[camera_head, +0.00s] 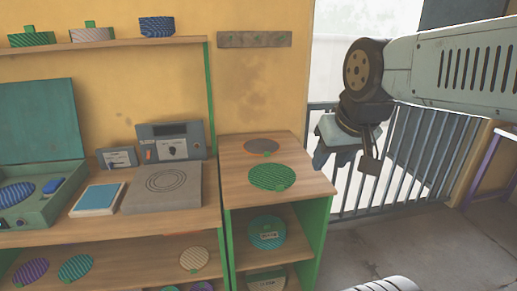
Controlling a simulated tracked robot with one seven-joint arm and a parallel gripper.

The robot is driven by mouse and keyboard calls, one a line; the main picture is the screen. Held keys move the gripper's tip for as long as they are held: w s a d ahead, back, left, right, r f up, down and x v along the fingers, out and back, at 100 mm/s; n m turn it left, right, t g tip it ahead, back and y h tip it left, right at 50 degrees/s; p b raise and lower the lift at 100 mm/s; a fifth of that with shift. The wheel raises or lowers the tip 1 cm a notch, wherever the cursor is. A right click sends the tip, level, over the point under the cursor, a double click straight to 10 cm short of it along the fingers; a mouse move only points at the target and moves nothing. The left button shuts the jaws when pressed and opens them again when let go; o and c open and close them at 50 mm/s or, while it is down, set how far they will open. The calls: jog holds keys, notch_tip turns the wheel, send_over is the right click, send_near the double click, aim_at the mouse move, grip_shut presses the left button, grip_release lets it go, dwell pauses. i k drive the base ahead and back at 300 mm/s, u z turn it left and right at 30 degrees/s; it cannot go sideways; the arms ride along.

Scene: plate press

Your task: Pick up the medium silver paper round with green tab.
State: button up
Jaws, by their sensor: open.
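I cannot tell for sure which of these is the medium silver paper round. My gripper (335,160) hangs open, pointing down, right of the cabinet in front of the railing. It is apart from both rounds and holds nothing I can see.
A green striped round (272,177) lies in front of the grey one on the cabinet top (305,183). A press plate (163,187), a blue book (97,198) and an open teal case (40,130) stand left. More rounds lie on lower shelves. The floor at right is clear.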

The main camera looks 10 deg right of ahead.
aim_at(265, 147)
jog(key=u, duration=0.1)
jog(key=i, duration=0.9)
jog(key=z, duration=0.1)
